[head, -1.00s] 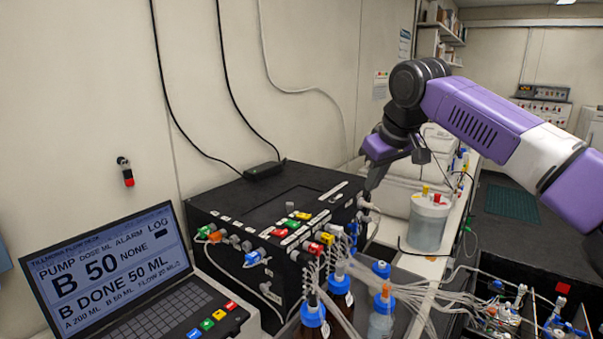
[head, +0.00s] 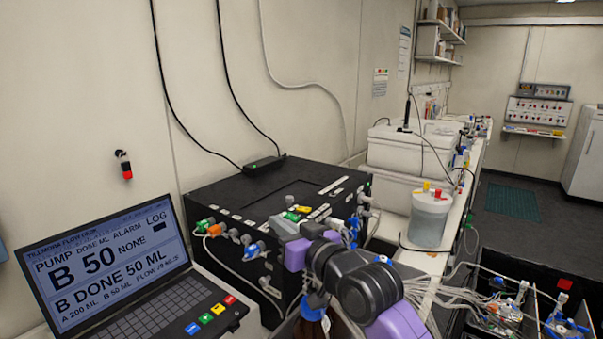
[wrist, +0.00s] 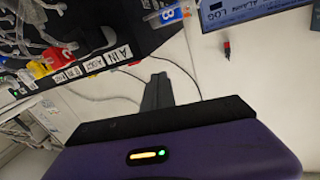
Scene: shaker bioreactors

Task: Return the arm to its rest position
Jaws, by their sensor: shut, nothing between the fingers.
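My gripper shows in the wrist view (wrist: 158,80) with its dark fingers together and nothing between them. In the head view my arm is folded low in front of the black pump box (head: 255,205), with the purple gripper body by the box's front ports. The arm's dark wrist joint hides part of the tubing and bottles there. In the wrist view the fingers point past the labelled front of the pump box (wrist: 110,30), over a pale surface. I cannot tell the exact gap to the box.
A laptop (head: 110,265) reading "B DONE 50 ML" stands at the left. A blue-capped bottle (head: 314,318) stands close below my arm. Loose tubing crosses the right side.

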